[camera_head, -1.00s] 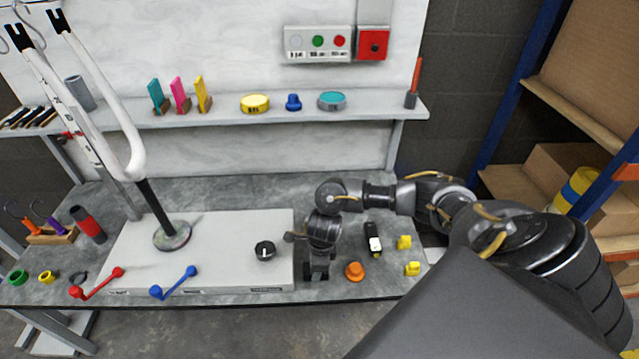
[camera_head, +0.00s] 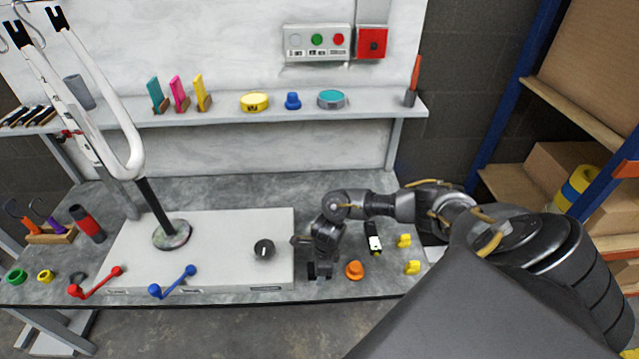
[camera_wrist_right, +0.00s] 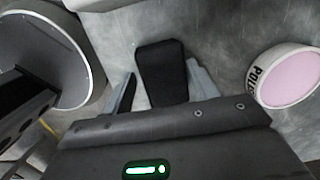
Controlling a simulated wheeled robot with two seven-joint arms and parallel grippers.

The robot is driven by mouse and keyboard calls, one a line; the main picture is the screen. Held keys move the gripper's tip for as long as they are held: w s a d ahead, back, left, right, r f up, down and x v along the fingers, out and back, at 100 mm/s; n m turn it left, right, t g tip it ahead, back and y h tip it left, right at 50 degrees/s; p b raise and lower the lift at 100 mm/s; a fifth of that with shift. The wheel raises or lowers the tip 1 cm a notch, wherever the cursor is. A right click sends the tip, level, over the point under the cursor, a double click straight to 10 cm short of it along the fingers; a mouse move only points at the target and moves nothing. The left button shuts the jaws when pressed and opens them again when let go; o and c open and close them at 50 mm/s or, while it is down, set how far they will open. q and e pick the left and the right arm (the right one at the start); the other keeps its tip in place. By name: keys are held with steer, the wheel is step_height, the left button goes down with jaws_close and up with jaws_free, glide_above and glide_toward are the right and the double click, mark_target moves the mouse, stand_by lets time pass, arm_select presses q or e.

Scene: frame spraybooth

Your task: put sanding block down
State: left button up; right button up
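My right gripper (camera_head: 319,272) points down at the front of the bench, just right of the pale raised board (camera_head: 215,270). In the right wrist view, a dark block (camera_wrist_right: 161,72), which looks like the sanding block, lies between the two grey fingers (camera_wrist_right: 160,88). The fingers flank it closely and appear shut on it. In the head view the block is hard to make out against the dark gripper, and I cannot tell whether it touches the bench. My left gripper is not in view.
An orange knob (camera_head: 354,270), a black item with a white label (camera_head: 374,240) and two yellow pieces (camera_head: 404,241) lie right of the gripper. A black dial (camera_head: 264,249) and blue handle (camera_head: 174,283) are left. The wrist view shows a pink-topped round pad (camera_wrist_right: 289,76).

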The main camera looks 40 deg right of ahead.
steer(key=shift+o, duration=0.7)
steer(key=shift+f, duration=0.2)
steer(key=shift+f, duration=0.2)
step_height(320, 180, up, 11)
steer(key=shift+w+d, duration=0.25)
steer(key=shift+d, duration=0.15)
